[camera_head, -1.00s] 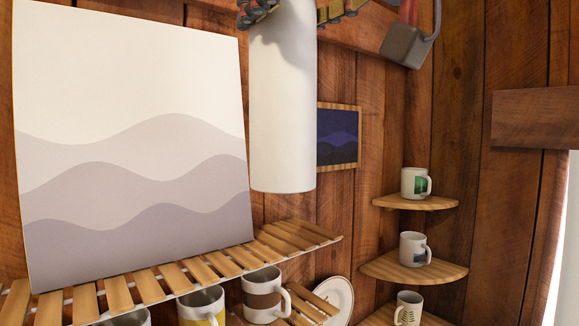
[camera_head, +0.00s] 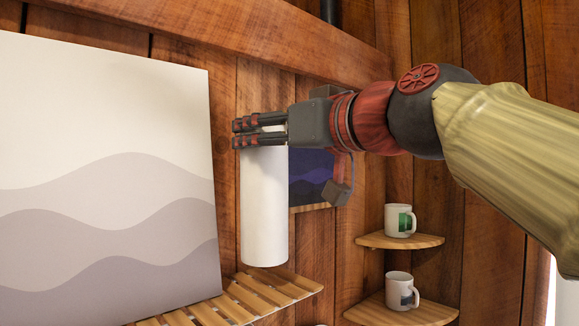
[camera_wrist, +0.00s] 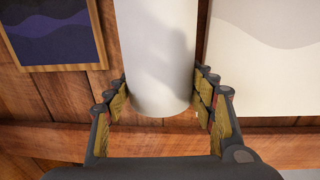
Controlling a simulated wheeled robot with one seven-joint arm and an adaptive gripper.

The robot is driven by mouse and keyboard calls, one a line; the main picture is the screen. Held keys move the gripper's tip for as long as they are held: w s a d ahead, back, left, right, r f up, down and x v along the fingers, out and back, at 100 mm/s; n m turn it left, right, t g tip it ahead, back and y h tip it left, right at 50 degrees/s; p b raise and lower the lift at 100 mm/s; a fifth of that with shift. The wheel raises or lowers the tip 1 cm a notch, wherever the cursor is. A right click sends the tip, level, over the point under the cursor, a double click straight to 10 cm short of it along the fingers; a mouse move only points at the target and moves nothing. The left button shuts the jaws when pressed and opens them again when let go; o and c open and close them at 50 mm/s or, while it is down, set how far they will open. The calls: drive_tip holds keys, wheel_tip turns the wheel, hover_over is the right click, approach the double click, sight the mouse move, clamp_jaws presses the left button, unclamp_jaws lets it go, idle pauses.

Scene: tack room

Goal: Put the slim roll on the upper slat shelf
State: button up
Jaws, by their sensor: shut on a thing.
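The slim roll is a plain white upright cylinder (camera_head: 264,210). My gripper (camera_head: 242,133) is shut on it near its top end, coming in from the right. In the wrist view the fingers lie on both sides of the white roll (camera_wrist: 157,50). The upper slat shelf (camera_head: 235,305) is made of light wooden slats and shows at the bottom of the head view. The roll's lower end is at the right part of this shelf, just above or at the slats. I cannot tell whether it touches them.
A large wave-patterned panel (camera_head: 100,170) stands on the shelf left of the roll, with a narrow gap. A dark blue picture (camera_head: 308,180) hangs behind. Corner shelves (camera_head: 400,241) with white mugs (camera_head: 400,220) are at the right. A wooden beam (camera_head: 200,45) runs above.

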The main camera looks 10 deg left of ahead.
drive_tip(key=f, duration=0.1)
drive_tip(key=w+f, duration=0.1)
drive_tip(key=f, duration=0.3)
drive_tip(key=shift+w+a, duration=0.15)
drive_tip(key=shift+w, duration=0.15)
drive_tip(key=shift+f, duration=0.1)
drive_tip(key=o, duration=1.5)
drive_tip(key=b+v, duration=0.4)
drive_tip(key=v, duration=0.8)
drive_tip(key=shift+r, duration=0.2)
